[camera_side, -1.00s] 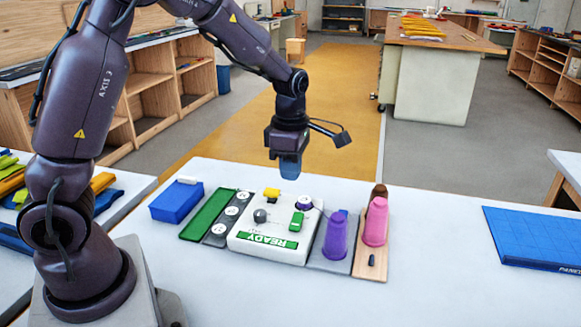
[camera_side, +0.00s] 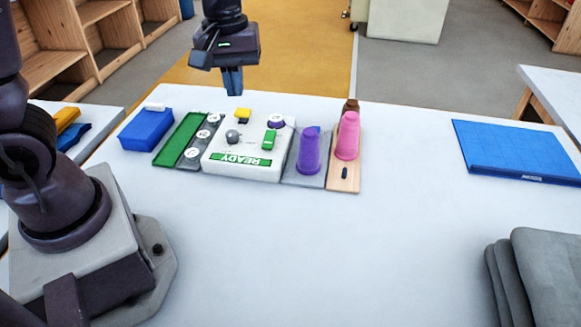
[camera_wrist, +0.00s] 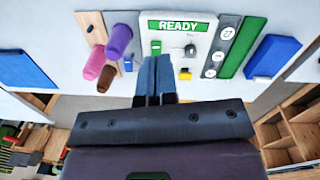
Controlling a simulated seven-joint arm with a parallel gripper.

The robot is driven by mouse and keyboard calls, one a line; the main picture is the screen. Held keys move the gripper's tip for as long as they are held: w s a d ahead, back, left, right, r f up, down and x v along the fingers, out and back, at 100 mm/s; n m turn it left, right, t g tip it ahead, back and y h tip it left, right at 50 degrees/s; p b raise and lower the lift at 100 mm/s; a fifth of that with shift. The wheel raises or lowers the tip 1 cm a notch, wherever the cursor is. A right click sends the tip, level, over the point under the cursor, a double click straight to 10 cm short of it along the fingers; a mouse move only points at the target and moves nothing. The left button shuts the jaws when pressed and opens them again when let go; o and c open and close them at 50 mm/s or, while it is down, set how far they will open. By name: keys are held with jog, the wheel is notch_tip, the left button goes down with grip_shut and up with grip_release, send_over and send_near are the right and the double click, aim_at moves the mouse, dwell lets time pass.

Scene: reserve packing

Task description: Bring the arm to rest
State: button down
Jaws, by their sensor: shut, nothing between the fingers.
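My gripper (camera_side: 232,82) hangs in the air above the far edge of the white table (camera_side: 300,235), pointing down, behind the white board. Its fingers are together with nothing between them. In the wrist view the blue fingers (camera_wrist: 155,78) lie side by side, in front of the white board marked READY (camera_wrist: 177,27). The board (camera_side: 215,165) carries a yellow block (camera_side: 243,113), a grey knob (camera_side: 232,136), a green block (camera_side: 269,139) and a purple-ringed round piece (camera_side: 277,121). The gripper touches none of these.
Left of the board are a green strip (camera_side: 182,138), a grey strip with white discs (camera_side: 203,134) and a blue box (camera_side: 146,130). Right are purple (camera_side: 309,152), pink (camera_side: 347,136) and brown cups. A blue mat (camera_side: 515,148) and grey cloth (camera_side: 545,275) lie further right.

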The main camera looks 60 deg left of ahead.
jog(key=s+d+r+m+t, duration=0.3)
jog(key=s+r+m, duration=0.5)
jog(key=s+m, duration=0.3)
jog(key=shift+d+r+t+y, duration=0.3)
jog(key=shift+d+r+t, duration=0.1)
jog(key=shift+t, duration=0.5)
jog(key=c, duration=1.8)
grip_release()
jog(key=shift+s+r, duration=0.2)
jog(key=shift+r, duration=0.1)
jog(key=shift+c, duration=0.2)
jog(key=o, duration=0.4)
jog(key=shift+r+t, duration=0.15)
jog(key=shift+t, duration=0.15)
jog(key=o, duration=0.3)
jog(key=shift+w+d+f, duration=0.1)
jog(key=shift+f, duration=0.25)
jog(key=shift+o, duration=1.3)
jog(key=w+a+f+n+g, duration=0.1)
jog(key=w+f+g, duration=0.2)
jog(key=w+f, duration=0.1)
jog(key=shift+w+a+f+g+h, duration=0.2)
jog(key=shift+w+g+h, duration=0.15)
jog(key=shift+w, duration=0.3)
jog(key=n+g, duration=0.2)
jog(key=n, duration=0.6)
send_over(268, 142)
notch_tip(268, 142, down, 12)
notch_tip(268, 142, down, 13)
jog(key=shift+r, duration=0.2)
